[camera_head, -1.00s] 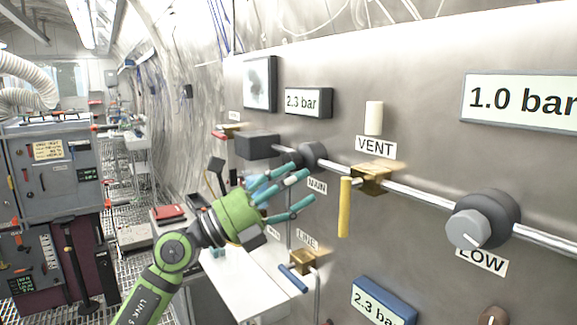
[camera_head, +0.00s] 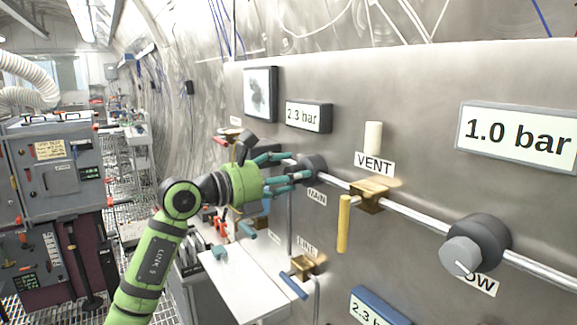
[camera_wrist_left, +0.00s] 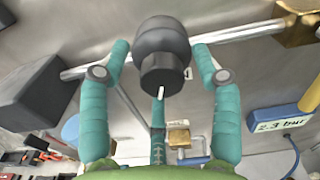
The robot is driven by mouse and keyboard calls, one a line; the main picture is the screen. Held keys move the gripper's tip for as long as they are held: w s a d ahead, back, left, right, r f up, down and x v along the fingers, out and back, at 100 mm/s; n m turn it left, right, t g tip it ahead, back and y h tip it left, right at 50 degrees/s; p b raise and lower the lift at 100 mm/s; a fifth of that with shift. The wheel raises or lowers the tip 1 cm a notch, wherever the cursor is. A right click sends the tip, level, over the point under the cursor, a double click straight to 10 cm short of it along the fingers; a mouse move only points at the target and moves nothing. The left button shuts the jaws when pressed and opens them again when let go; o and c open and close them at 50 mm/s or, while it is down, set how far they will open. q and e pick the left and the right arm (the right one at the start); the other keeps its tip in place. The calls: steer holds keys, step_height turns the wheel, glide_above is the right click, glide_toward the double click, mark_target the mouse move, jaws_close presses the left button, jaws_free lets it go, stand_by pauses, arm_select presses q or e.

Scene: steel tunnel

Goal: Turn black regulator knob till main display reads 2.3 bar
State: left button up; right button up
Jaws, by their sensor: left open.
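The black regulator knob (camera_head: 314,167) sits on the pipe above the MAIN label (camera_head: 316,198). The main display (camera_head: 308,116) above it reads 2.3 bar. My left gripper (camera_head: 290,168) is open, its teal fingers pointing at the knob from the left and partly hiding its front. In the left wrist view, the knob (camera_wrist_left: 162,72) with its white pointer mark lies between the spread fingers of the gripper (camera_wrist_left: 160,82). A gap shows on either side, and I cannot tell whether any finger touches it. My right gripper is not in view.
A yellow-handled VENT valve (camera_head: 344,222) stands right of the knob. A grey LOW knob (camera_head: 467,254) and a display reading 1.0 bar (camera_head: 518,136) are farther right. A blue-handled valve (camera_head: 293,286) is below. A white table (camera_head: 246,286) stands under my left arm.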

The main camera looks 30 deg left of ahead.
arm_select(q)
steer(key=c, duration=1.1)
steer(key=shift+r+b, duration=0.1)
steer(key=shift+b, duration=0.25)
steer(key=o, duration=1.1)
